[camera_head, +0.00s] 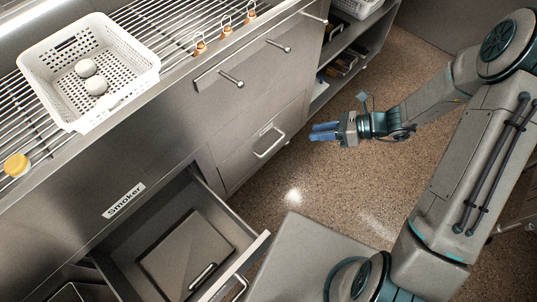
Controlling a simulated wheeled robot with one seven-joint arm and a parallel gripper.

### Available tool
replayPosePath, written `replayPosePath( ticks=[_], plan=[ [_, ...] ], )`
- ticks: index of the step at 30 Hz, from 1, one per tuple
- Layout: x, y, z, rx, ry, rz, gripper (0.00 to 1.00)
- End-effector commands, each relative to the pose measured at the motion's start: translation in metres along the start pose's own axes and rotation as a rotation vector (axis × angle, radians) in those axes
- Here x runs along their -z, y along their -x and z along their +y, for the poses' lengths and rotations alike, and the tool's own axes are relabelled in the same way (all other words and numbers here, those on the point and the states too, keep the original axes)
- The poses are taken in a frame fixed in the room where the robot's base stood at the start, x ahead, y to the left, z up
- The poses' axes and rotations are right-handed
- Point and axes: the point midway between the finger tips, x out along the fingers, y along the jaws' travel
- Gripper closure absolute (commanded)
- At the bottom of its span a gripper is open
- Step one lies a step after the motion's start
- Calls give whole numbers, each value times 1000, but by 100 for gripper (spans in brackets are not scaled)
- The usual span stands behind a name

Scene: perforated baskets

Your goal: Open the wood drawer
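A closed steel drawer front (240,155) with a bar handle (269,142) and a small label too small to read is in the cabinet, left of my gripper. A lower drawer (200,245) is pulled out below the "Smoker" sign (124,201); a flat lidded piece with a dark handle lies in it. I cannot tell which of these is the wood drawer. My gripper (318,131) has blue fingers pointing left, above the floor and apart from the drawer handle. It holds nothing visible. Whether the fingers are open or shut is unclear.
A white perforated basket (142,80) with two pale round items stands on the grill rack. A yellow round item (16,164) lies at left. Knobs (232,78) stick out from the cabinet front. An open shelf (345,60) is farther back. Floor (290,185) between cabinet and arm is clear.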

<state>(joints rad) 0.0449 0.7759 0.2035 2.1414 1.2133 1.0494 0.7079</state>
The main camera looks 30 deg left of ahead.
Motion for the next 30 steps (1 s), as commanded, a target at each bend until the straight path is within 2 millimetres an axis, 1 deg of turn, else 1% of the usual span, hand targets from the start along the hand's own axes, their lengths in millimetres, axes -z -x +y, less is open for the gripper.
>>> replayPosePath(
  ticks=[1, 5, 9, 11, 15, 18, 21, 24, 27, 30],
  plan=[
    [19, -18, -13, 1, -88, -47, 67],
    [48, -50, -40, 17, -302, -160, 67],
    [83, -84, -67, 34, -535, -278, 67],
    [100, -99, -78, 42, -637, -327, 67],
    [143, -132, -102, 62, -876, -440, 67],
    [172, -153, -114, 77, -1029, -510, 67],
    [197, -169, -123, 92, -1154, -568, 67],
    [214, -181, -128, 103, -1241, -607, 67],
    [224, -187, -131, 111, -1291, -631, 67],
    [227, -192, -133, 113, -1311, -639, 67]
  ],
)
